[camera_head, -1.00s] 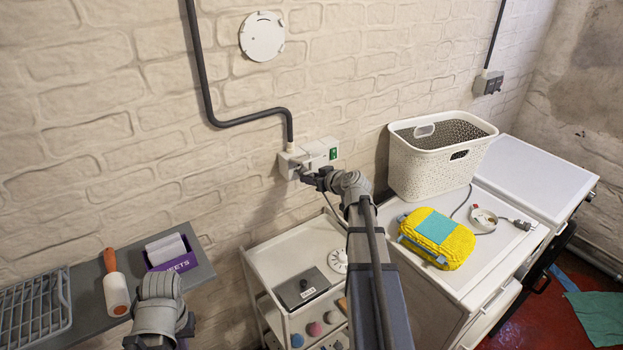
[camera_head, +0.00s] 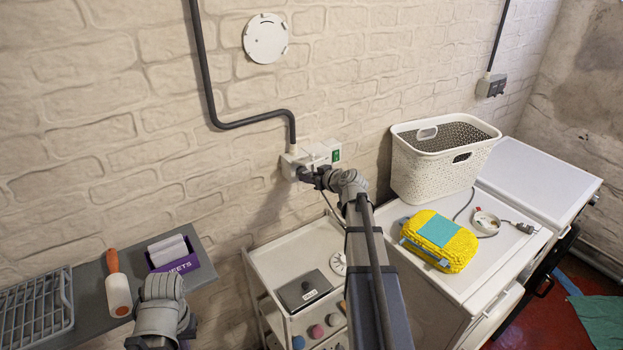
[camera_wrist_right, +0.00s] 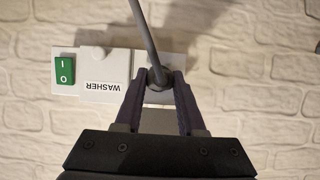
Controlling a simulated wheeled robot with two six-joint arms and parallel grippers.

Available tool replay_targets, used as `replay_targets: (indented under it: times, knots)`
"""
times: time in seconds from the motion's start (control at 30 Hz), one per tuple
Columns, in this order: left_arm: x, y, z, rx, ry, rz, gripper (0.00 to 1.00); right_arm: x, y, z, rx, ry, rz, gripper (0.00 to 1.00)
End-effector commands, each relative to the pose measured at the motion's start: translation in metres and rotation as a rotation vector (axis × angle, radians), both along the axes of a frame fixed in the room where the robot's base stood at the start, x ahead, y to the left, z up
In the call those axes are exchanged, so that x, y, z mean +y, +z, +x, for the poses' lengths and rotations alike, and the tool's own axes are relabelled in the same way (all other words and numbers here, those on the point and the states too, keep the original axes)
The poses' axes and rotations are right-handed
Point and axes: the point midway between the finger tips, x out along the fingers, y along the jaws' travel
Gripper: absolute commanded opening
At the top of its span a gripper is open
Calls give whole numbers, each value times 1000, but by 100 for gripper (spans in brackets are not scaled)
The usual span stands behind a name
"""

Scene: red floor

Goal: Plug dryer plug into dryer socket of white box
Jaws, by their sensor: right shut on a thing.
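The white box (camera_head: 312,156) is on the brick wall, with a green switch (camera_head: 336,155) at its right end. It also shows upside down in the right wrist view (camera_wrist_right: 104,72), with a cover marked WASHER. My right gripper (camera_head: 305,173) is at the front of the box. In the right wrist view, its fingers (camera_wrist_right: 160,80) are shut on a dark grey plug (camera_wrist_right: 159,74) with a grey cable (camera_wrist_right: 148,35). The plug is at the box's face beside the WASHER cover; its pins and any dryer label are hidden. My left gripper (camera_head: 152,342) is at the bottom edge, cut off.
A white trolley (camera_head: 268,250) stands below the box. A white basket (camera_head: 418,180) and a yellow pack (camera_head: 455,255) are on the white machine, with another dark plug (camera_head: 522,227) at its right. A grey shelf (camera_head: 90,285) is at the left.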

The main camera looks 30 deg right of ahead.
Motion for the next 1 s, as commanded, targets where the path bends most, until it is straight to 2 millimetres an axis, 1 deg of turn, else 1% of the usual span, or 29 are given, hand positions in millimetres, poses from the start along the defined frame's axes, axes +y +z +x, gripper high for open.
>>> replay_targets:
  times: [0.57, 0.6, 0.87, 1.0]
  knots:
    - [0, 0, 0, 0, 0, 0, 0, 1, 0, 14, -2, -1, 0, 0]
    - [0, 0, 0, 0, 0, 0, 0, 1, 0, 14, -2, -1, 0, 43]
    - [0, 0, 0, 0, 0, 0, 0, 1, 0, 13, -1, 0, 0, 72]
    - [0, 0, 0, 0, 0, 0, 0, 1, 0, 13, 0, 0, 0, 74]
